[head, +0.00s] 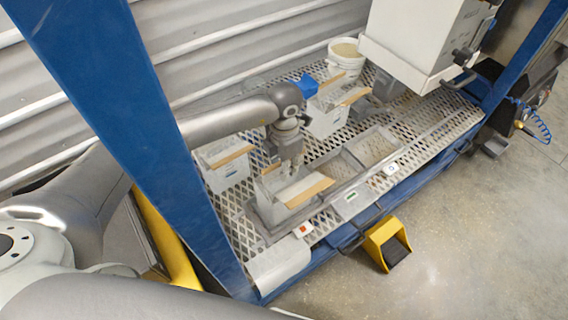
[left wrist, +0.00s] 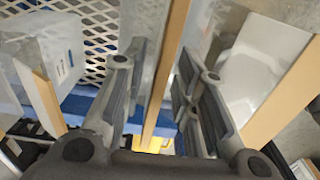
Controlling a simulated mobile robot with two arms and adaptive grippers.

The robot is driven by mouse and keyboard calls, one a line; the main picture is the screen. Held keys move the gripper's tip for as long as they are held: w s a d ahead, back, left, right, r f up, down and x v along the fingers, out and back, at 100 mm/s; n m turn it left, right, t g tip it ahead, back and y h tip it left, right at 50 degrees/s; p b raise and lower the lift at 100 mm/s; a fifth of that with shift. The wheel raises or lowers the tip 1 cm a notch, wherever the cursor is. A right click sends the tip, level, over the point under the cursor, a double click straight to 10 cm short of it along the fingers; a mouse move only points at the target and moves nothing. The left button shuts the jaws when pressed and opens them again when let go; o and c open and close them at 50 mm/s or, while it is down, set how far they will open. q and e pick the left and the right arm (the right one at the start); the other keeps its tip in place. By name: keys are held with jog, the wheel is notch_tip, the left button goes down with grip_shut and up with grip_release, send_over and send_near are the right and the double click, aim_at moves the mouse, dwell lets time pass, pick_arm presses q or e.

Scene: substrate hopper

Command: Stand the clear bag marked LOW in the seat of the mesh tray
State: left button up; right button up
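My left gripper (head: 290,170) is low over the left part of the mesh bench. In the left wrist view its fingers (left wrist: 161,75) stand apart on both sides of a tan top strip (left wrist: 165,70), with gaps showing. A clear bag with a tan strip (left wrist: 62,50) is to its left there, and a white bag with a tan strip (left wrist: 262,70) is to its right. In the head view a strip-topped bag (head: 309,191) sits in a grey frame under the gripper, and another bag (head: 226,165) stands to the left. I cannot read LOW on any bag. My right gripper is not in view.
More strip-topped bags (head: 327,122) and a white bucket (head: 346,58) stand farther back. Empty grey frames (head: 372,147) are to the right. A white hopper (head: 418,45) hangs at upper right. Blue posts (head: 150,130) flank the bench, and a yellow pedal (head: 385,240) is on the floor.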

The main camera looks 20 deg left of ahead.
pick_arm(q)
jog(key=shift+r, duration=3.95)
